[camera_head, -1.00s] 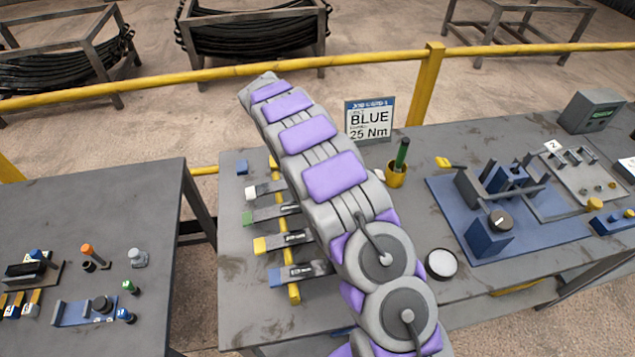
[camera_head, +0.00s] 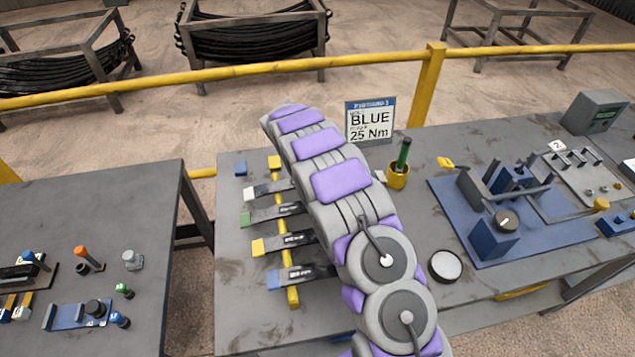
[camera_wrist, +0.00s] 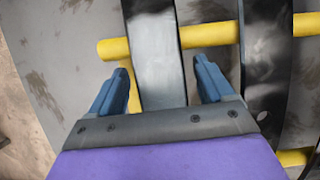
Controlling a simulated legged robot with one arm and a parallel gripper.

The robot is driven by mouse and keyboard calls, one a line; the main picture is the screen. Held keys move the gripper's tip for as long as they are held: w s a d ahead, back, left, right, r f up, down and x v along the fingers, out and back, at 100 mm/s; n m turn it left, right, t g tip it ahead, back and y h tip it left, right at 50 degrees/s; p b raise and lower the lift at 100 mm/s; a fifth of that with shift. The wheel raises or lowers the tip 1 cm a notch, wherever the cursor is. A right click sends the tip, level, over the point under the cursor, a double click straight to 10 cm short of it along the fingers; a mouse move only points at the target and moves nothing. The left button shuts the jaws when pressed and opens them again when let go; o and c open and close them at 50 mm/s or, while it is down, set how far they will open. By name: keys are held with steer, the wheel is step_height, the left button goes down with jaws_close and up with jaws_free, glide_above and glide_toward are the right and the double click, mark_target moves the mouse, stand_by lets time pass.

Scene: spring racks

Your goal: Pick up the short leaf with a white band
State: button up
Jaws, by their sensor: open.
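The short leaf with a white band (camera_head: 263,190) is the farthest of the leaves on the yellow rails in the head view. Its white end points left; its right part is hidden by my arm. In the wrist view, a leaf with a pale near part and dark far part (camera_wrist: 160,75) lies between my fingers, apparently this same leaf. My gripper (camera_wrist: 161,75) is open, with one blue finger on each side of it and gaps visible. The head view does not show my gripper.
Leaves with green (camera_head: 246,219), yellow (camera_head: 258,247) and blue (camera_head: 274,280) ends lie nearer on the rails. A dark leaf (camera_wrist: 266,60) is close right of my gripper. A sign (camera_head: 370,122) reads BLUE 25 Nm. A yellow cup (camera_head: 398,178) stands right of my arm.

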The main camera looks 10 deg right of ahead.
steer(key=shift+c, duration=0.5)
steer(key=c, duration=1.1)
steer(key=shift+o, duration=0.2)
